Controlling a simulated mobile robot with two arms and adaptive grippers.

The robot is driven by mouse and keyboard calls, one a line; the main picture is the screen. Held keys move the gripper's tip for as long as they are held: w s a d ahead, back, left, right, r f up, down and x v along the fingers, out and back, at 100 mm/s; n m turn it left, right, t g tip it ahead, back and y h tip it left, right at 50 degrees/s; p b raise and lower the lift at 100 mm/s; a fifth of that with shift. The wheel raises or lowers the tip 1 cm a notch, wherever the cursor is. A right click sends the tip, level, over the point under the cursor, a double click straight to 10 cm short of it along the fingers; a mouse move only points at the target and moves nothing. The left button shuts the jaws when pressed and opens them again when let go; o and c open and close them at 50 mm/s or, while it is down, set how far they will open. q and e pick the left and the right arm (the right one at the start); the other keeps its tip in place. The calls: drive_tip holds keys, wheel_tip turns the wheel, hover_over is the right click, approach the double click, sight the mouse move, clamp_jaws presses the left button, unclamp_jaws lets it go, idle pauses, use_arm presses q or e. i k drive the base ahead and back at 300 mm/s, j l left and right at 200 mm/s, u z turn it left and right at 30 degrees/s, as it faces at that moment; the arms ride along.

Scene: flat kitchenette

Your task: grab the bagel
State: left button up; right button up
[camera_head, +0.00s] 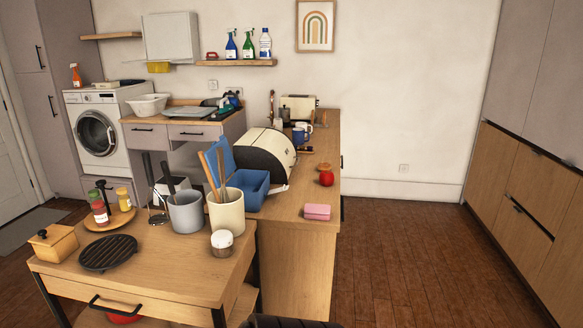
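I cannot make out a bagel for certain. A small brown rounded item (323,166) sits on the counter just behind a red round fruit (326,179); it is too small and too partly hidden to tell whether it is the bagel. A cream and black bread bin (264,153) stands to its left on the same counter, and its inside is hidden. Neither of my grippers shows in the head view. Only a dark shape shows at the bottom edge, and I cannot tell what it is.
The wooden counter (285,207) also holds a blue bin (253,190), a pink box (317,212), a blue mug (299,135) and a toaster (299,105). A cart (150,285) with utensil pots stands front left. The floor (400,250) to the right is clear.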

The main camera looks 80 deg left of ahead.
sight(324, 165)
drive_tip(key=u, duration=2.55)
drive_tip(key=i+l+u, duration=0.2)
drive_tip(key=i+l, duration=0.15)
drive_tip(key=i+l+u, duration=0.2)
drive_tip(key=i+l, duration=0.15)
drive_tip(key=l, duration=0.15)
drive_tip(key=i+l+u, duration=0.2)
drive_tip(key=l, duration=0.3)
drive_tip(key=i, duration=0.05)
